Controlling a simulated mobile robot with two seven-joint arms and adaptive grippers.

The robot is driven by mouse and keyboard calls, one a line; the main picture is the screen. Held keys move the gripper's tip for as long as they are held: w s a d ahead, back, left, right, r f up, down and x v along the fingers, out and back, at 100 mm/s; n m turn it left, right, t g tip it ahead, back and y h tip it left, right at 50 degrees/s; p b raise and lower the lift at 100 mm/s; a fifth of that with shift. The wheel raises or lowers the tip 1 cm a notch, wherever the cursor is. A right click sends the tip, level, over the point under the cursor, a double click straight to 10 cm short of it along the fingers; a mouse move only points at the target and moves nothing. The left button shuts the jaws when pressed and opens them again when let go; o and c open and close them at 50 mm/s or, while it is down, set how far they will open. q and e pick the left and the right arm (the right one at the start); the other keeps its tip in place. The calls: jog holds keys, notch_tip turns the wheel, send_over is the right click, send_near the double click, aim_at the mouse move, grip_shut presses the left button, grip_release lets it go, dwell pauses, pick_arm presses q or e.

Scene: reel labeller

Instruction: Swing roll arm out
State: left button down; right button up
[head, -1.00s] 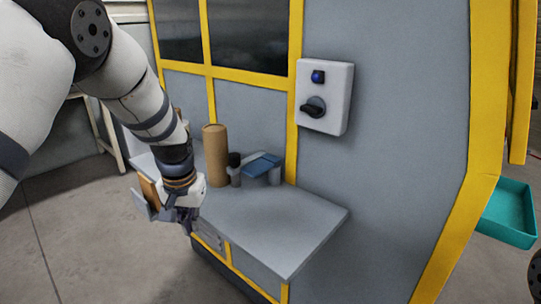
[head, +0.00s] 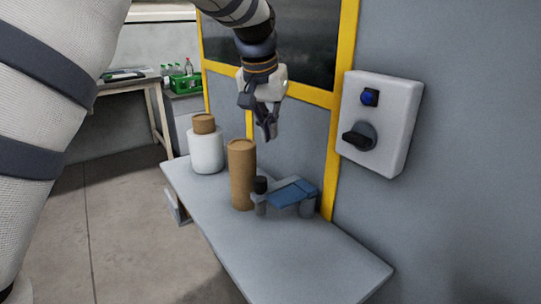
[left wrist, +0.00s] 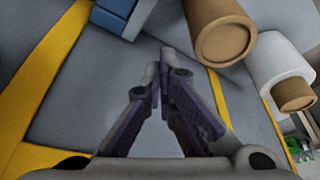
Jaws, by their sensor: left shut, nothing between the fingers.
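A blue part at the top edge of the left wrist view (left wrist: 118,8) appears to be the same arm. My left gripper (head: 271,133) is shut and empty, pointing down, above the roll arm and apart from it. Its closed fingers also show in the left wrist view (left wrist: 165,62). My right gripper is out of view.
A brown cardboard tube (head: 242,175) stands just left of the knob. A white roll on a brown core (head: 206,150) stands farther back. A white switch box (head: 380,122) with a blue button and black knob juts from the wall. The shelf's front is clear.

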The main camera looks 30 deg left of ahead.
pick_arm(q)
notch_tip(320, 180, down, 9)
jog(key=shift+s+d+p, duration=0.15)
jog(key=shift+s+p, duration=0.2)
jog(key=shift+s, duration=0.05)
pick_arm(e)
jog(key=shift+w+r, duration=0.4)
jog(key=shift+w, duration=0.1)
